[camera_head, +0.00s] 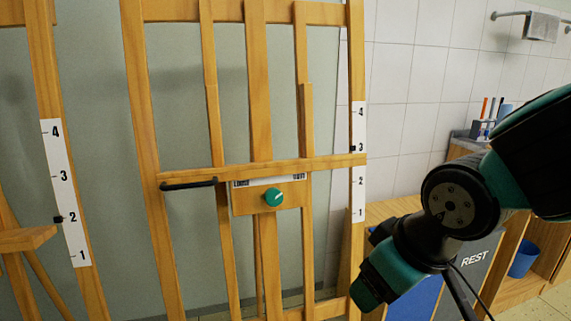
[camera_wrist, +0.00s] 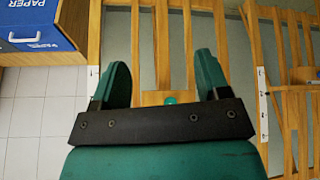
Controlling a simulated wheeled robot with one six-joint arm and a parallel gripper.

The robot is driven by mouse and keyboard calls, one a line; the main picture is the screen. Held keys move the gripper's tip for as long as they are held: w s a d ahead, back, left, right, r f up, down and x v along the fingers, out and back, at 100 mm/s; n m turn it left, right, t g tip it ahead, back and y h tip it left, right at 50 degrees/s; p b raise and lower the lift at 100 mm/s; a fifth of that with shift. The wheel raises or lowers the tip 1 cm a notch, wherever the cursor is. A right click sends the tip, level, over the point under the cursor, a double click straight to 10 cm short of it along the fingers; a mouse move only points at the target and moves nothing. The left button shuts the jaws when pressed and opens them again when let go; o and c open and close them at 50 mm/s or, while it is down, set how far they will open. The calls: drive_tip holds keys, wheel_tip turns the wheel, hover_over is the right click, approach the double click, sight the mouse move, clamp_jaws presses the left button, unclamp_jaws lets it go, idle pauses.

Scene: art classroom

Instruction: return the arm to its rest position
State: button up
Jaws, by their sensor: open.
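My arm, teal and black, comes in from the right in the head view and bends down in front of the shelf. Its end hangs near the right post of the wooden easel (camera_head: 135,120); the fingertips cannot be made out there. In the wrist view my gripper (camera_wrist: 159,72) has its two teal fingers wide apart with nothing between them. The easel's wooden bars and its round green knob (camera_wrist: 170,100) show behind the fingers, apart from them. The knob (camera_head: 273,197) also shows in the head view, below the easel's ledge (camera_head: 262,166).
A second easel (camera_head: 28,238) stands at the left. Number strips (camera_head: 66,190) mark the posts. A blue bin labelled PAPER (camera_wrist: 38,25) and a grey bin labelled REST (camera_head: 466,265) are near the arm. A wooden shelf holds a blue bucket (camera_head: 523,260). A towel (camera_head: 542,26) hangs on the tiled wall.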

drive_tip(key=s+d+r+g+y, duration=0.2)
drive_tip(key=s+r+g, duration=0.15)
drive_tip(key=s, duration=0.55)
wheel_tip(320, 180, up, 18)
drive_tip(key=s+p, duration=0.1)
drive_tip(key=p, duration=1.8)
drive_tip(key=shift+s, duration=0.15)
drive_tip(key=shift+f+g, duration=0.1)
drive_tip(key=shift+g, duration=0.15)
